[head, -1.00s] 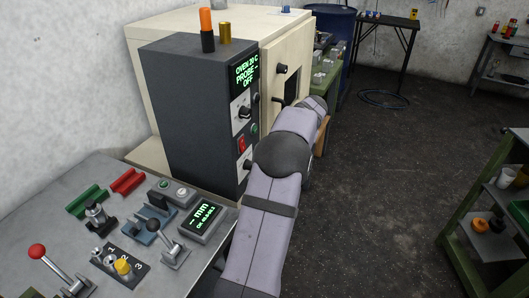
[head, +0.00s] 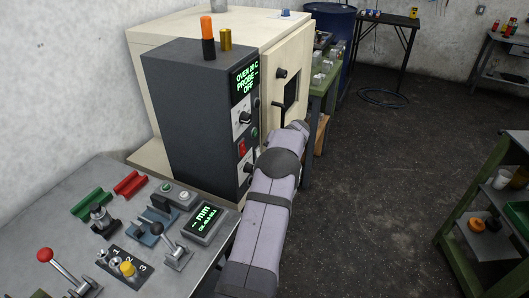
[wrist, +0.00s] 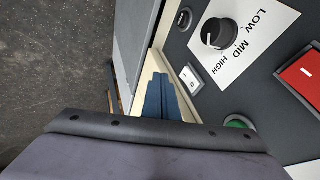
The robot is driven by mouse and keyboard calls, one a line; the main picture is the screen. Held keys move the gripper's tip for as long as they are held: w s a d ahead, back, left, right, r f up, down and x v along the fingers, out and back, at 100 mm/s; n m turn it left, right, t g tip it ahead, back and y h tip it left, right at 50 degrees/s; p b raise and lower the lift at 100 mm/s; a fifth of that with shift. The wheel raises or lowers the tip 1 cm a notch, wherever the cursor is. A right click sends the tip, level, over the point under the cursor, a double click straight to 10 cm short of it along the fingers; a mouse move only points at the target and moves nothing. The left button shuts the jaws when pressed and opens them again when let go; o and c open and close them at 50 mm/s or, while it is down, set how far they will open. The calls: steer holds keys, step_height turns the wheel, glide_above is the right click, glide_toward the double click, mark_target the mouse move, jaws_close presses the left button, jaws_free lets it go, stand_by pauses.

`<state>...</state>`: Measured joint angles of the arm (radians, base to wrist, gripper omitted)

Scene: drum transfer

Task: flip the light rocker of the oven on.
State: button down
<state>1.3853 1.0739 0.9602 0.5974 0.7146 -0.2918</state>
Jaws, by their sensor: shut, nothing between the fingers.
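In the wrist view a small white rocker (wrist: 191,79) sits on the panel's edge side, below the LOW MID HIGH knob (wrist: 215,33). It looks like the light rocker, but I cannot read a label or tell its position. My gripper (wrist: 162,85) is shut and empty, its blue fingers close beside the white rocker; contact cannot be told. In the head view my arm hides the fingers.
A red rocker (wrist: 303,77) and a green button (wrist: 238,122) are near on the same panel. A grey console (head: 60,210) with levers and a small display stands at front left. A green bench (head: 322,90) is beyond my arm.

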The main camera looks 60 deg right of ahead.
steer(key=shift+w+f+p, duration=0.2)
steer(key=shift+w+p, duration=0.7)
steer(key=shift+w, duration=1.05)
steer(key=shift+f+b, duration=0.2)
steer(key=shift+b, duration=0.2)
steer(key=shift+w+t+b, duration=0.25)
steer(key=shift+t+b, duration=0.05)
steer(key=shift+b, duration=0.6)
steer(key=shift+r, duration=0.1)
